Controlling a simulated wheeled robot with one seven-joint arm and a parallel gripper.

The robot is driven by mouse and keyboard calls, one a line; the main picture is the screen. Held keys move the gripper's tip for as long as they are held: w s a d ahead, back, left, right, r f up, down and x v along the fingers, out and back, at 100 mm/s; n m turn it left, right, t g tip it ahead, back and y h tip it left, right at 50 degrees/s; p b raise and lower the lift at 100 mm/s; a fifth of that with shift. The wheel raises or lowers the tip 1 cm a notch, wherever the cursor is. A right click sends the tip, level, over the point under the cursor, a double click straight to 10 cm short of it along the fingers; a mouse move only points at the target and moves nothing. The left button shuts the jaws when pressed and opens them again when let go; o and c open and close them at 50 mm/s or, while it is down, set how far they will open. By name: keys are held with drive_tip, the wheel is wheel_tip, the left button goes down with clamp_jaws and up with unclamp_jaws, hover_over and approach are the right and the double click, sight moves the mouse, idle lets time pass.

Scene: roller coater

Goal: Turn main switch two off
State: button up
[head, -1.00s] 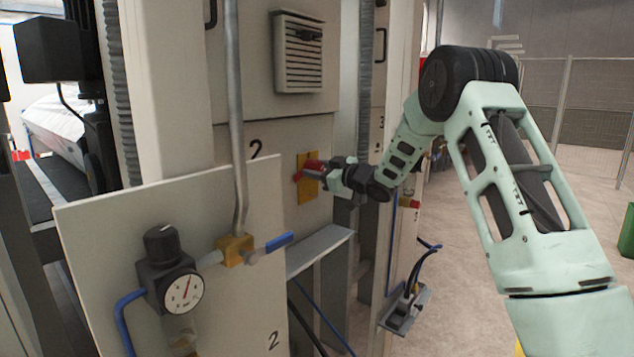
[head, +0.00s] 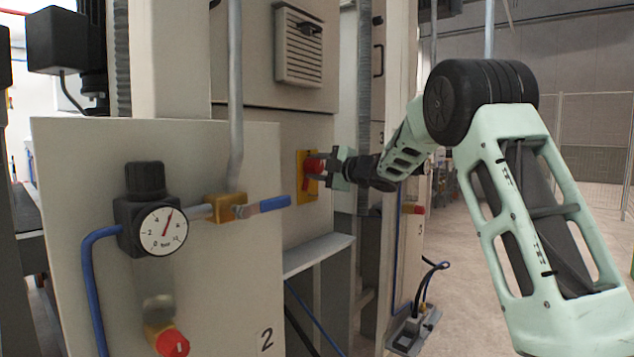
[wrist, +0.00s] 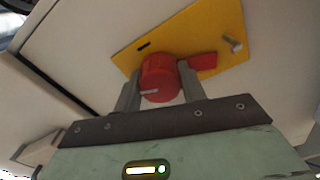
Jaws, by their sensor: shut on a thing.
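The main switch is a red rotary knob (wrist: 160,78) on a yellow plate (wrist: 215,40), fixed to a beige cabinet. In the head view the red knob (head: 313,166) and yellow plate (head: 306,197) are on the cabinet face left of my gripper (head: 333,167). In the wrist view my gripper (wrist: 160,90) has one finger on each side of the knob and is shut on it. A pale mark shows on the knob's face. A red tab sticks out beside the right finger.
A panel with a pressure gauge (head: 164,231), a blue-handled valve (head: 262,206) and a lower red knob (head: 172,343) stands at front left. A grey ledge (head: 318,252) juts out below the switch. A vent (head: 298,48) is above. Open floor lies to the right.

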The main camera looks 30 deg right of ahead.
drive_tip(key=shift+f+n+b, duration=0.15)
drive_tip(key=shift+n+b, duration=1.4)
drive_tip(key=shift+n, duration=0.15)
drive_tip(key=o, duration=1)
drive_tip(key=b+v, duration=0.1)
drive_tip(key=v, duration=1.6)
drive_tip(key=shift+s+d, duration=0.1)
drive_tip(key=shift+s, duration=0.1)
